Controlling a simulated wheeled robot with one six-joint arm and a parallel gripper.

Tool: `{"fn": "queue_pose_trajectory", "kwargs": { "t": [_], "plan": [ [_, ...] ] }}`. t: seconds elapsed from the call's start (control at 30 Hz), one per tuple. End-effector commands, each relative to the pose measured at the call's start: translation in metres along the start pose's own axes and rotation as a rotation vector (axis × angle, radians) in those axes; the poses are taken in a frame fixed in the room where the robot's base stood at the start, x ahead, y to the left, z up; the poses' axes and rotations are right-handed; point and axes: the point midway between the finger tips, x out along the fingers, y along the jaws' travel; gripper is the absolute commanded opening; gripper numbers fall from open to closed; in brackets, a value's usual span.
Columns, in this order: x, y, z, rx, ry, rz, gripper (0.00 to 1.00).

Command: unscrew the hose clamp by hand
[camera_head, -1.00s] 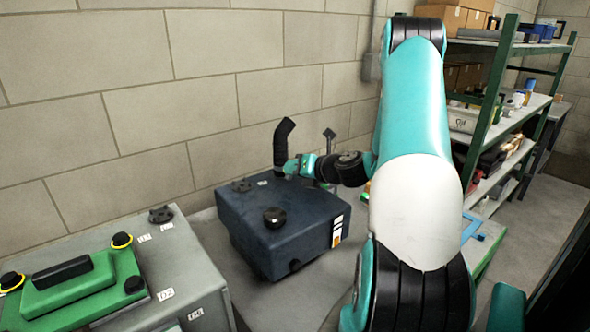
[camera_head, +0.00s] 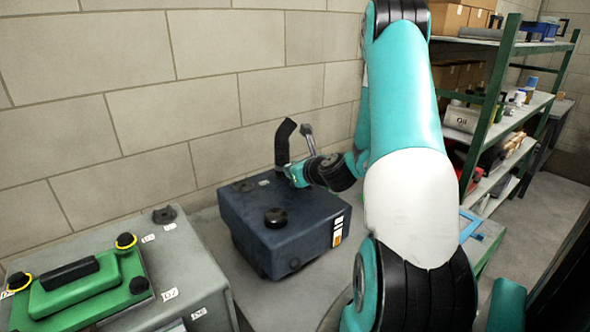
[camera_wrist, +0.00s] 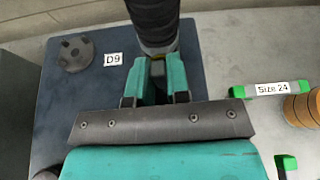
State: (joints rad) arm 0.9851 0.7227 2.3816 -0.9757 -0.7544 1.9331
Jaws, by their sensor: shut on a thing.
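A black bent hose (camera_head: 283,142) rises from the back of a dark blue box-shaped unit (camera_head: 270,243). In the head view my gripper (camera_head: 292,173) reaches the hose from the right. The exact contact is partly hidden by the fingers.
The unit's top also has a black cap (camera_head: 275,217) and a dark knob (camera_wrist: 76,54) beside a D9 label (camera_wrist: 113,59). A Size 24 label (camera_wrist: 271,89) with green ends lies right. A grey cabinet (camera_head: 185,262) stands front left; a wall is behind.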

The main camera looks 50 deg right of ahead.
Motion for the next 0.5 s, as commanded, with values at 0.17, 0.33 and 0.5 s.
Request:
{"fn": "queue_pose_trajectory", "kwargs": {
  "t": [0.17,0.33,0.5],
  "plan": [
    [0.0009,0.0027,0.0003,-0.153,-0.005,-0.063,0.0],
    [0.0014,0.0042,-0.0002,-0.282,-0.005,-0.117,0.0],
    [0.0015,0.0054,-0.0002,-0.382,-0.006,-0.159,0.0]
  ]
}}
